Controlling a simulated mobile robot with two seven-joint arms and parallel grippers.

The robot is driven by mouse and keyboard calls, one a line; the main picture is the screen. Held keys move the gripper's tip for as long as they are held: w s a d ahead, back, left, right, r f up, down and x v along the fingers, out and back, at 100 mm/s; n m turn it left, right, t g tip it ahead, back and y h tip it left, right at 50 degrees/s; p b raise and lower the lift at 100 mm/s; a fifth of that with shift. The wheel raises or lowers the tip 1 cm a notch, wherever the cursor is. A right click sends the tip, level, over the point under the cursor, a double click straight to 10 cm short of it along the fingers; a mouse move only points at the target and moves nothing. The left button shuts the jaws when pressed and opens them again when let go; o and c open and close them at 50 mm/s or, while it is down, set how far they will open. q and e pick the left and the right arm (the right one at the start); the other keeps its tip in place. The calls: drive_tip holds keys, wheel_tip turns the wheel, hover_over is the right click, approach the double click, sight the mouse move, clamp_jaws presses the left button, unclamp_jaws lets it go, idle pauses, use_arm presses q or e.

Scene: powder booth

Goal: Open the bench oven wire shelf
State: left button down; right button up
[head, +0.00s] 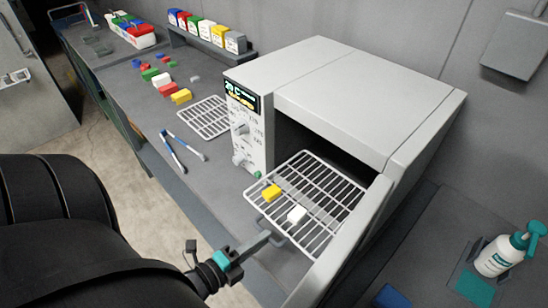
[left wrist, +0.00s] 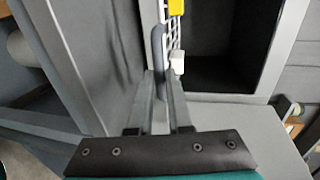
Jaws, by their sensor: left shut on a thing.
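The bench oven (head: 360,85) is a white box on the grey bench with its front open. Its wire shelf (head: 325,190) sticks well out of the dark chamber, roughly level, with a yellow block (head: 271,192) and a white block (head: 297,214) on it. My left gripper (head: 268,239) is at the shelf's front edge, shut on its grey front bar, which shows in the left wrist view (left wrist: 158,50) between the fingertips (left wrist: 162,75). The yellow block (left wrist: 177,7) and white block (left wrist: 177,61) show there too. The shelf's back end is hidden in the oven. My right gripper is out of view.
The open oven door (head: 338,243) stands close on the shelf's right. Tongs (head: 183,150) and another wire rack (head: 205,117) lie left of the oven. Several coloured blocks and boxes are farther back. A spray bottle (head: 496,256) stands at the right.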

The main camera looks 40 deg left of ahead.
use_arm(q)
drive_tip(key=shift+s+a, duration=0.1)
drive_tip(key=shift+s, duration=0.6)
drive_tip(key=c, duration=1.1)
unclamp_jaws()
drive_tip(key=b+v, duration=0.1)
drive_tip(key=v, duration=1.4)
drive_tip(key=shift+s, duration=0.1)
